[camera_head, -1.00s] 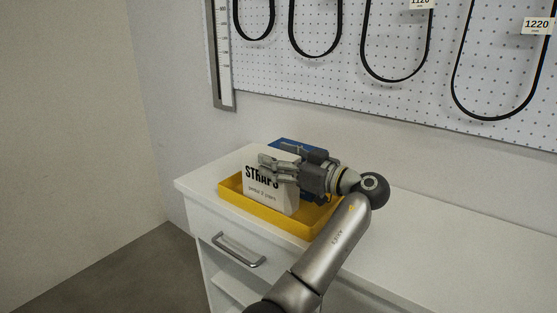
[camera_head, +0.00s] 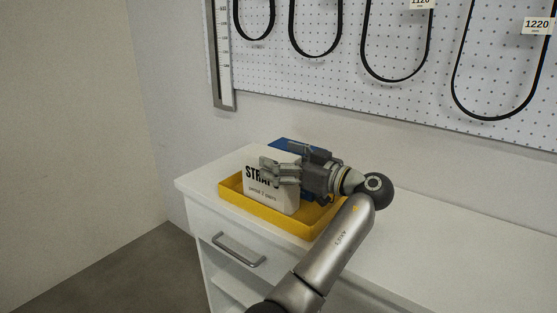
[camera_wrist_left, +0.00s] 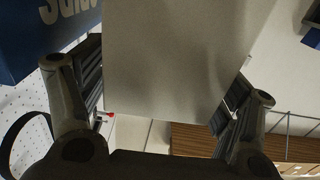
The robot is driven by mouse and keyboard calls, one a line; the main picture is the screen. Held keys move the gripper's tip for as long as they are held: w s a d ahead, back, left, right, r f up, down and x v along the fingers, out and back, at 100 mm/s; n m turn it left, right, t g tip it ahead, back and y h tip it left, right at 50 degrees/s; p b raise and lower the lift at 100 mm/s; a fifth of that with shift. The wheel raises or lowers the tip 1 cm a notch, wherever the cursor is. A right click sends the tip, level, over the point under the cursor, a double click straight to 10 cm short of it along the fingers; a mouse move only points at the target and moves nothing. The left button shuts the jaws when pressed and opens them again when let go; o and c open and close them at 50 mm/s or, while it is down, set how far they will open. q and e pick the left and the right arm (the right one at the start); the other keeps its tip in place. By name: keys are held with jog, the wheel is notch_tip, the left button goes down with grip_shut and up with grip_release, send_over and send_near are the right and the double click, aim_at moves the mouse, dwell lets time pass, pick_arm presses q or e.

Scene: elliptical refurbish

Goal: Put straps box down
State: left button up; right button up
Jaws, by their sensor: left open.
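The straps box (camera_head: 284,203) is a white box with black "STRAPS" lettering. It stands upright in the yellow tray (camera_head: 262,214) on the white counter. My left gripper (camera_head: 279,173) is at the upper part of the box, its fingers open and hiding part of the lettering. In the left wrist view the pale box (camera_wrist_left: 175,60) fills the space between the two finger pads of the gripper (camera_wrist_left: 165,100). I cannot tell whether either pad touches it. My right gripper is in neither view.
A blue box (camera_head: 285,145) stands behind the straps box, and its lettered side (camera_wrist_left: 40,40) shows in the left wrist view. A pegboard (camera_head: 330,85) with black belt loops hangs on the wall behind. The counter (camera_head: 440,235) is bare to the right.

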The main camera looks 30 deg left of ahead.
pick_arm(q)
jog(key=d, duration=1.1)
jog(key=shift+s+d+b, duration=0.2)
jog(key=shift+s+b, duration=0.2)
jog(key=shift+s, duration=0.05)
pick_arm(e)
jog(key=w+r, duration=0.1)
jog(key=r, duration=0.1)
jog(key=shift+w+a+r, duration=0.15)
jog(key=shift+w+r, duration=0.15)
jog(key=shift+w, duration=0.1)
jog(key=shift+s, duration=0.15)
